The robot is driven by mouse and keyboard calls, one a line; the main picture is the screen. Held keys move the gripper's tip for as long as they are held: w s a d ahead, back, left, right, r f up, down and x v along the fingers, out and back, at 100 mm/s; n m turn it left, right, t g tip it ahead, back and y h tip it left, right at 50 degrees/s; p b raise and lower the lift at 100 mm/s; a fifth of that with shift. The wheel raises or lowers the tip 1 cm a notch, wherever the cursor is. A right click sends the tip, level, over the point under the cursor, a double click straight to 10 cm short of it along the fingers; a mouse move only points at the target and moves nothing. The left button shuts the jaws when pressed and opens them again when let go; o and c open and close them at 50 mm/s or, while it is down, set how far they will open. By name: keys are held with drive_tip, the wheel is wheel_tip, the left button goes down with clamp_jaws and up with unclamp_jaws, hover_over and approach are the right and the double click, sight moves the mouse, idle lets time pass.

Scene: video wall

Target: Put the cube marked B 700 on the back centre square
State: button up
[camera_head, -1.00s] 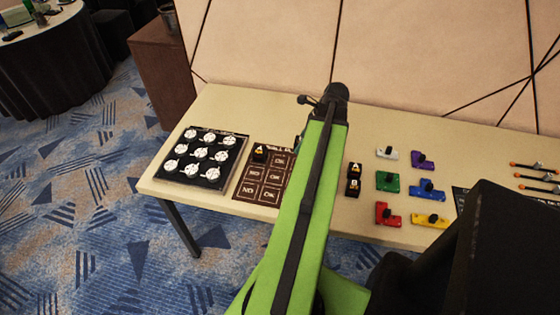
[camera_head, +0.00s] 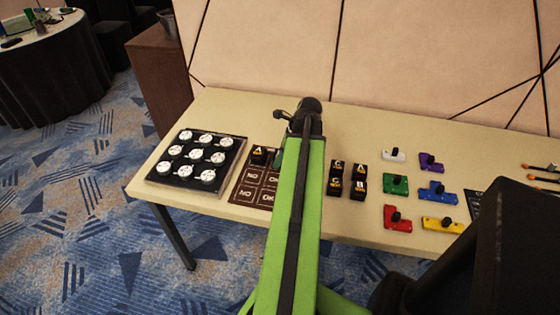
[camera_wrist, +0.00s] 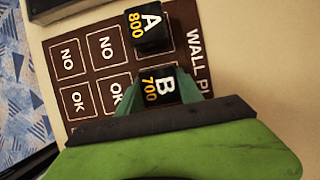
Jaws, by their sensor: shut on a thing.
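The black cube marked B 700 (camera_wrist: 158,88) is between the two fingers of my gripper (camera_wrist: 160,92) in the wrist view, and the gripper is shut on it. The cube is over the back centre square of the brown mat (camera_wrist: 78,82), hiding that square. I cannot tell whether it touches the mat. A black cube marked A 800 (camera_wrist: 148,27) sits on the back left square; it also shows in the head view (camera_head: 259,156).
A black panel with white round dials (camera_head: 211,178) lies left of the mat. Several black cubes (camera_head: 347,181) stand right of my arm, with coloured knobbed pieces (camera_head: 396,184) beyond them. The wall (camera_head: 270,50) rises behind the table (camera_head: 350,225).

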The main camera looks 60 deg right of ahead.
drive_tip(key=shift+f, duration=0.15)
drive_tip(key=o, duration=1.4)
drive_tip(key=shift+s+r+p, duration=0.15)
drive_tip(key=shift+r+p, duration=0.3)
drive_tip(key=shift+r, duration=0.2)
drive_tip(key=p+v, duration=1)
drive_tip(key=v, duration=0.1)
drive_tip(key=shift+r, duration=0.1)
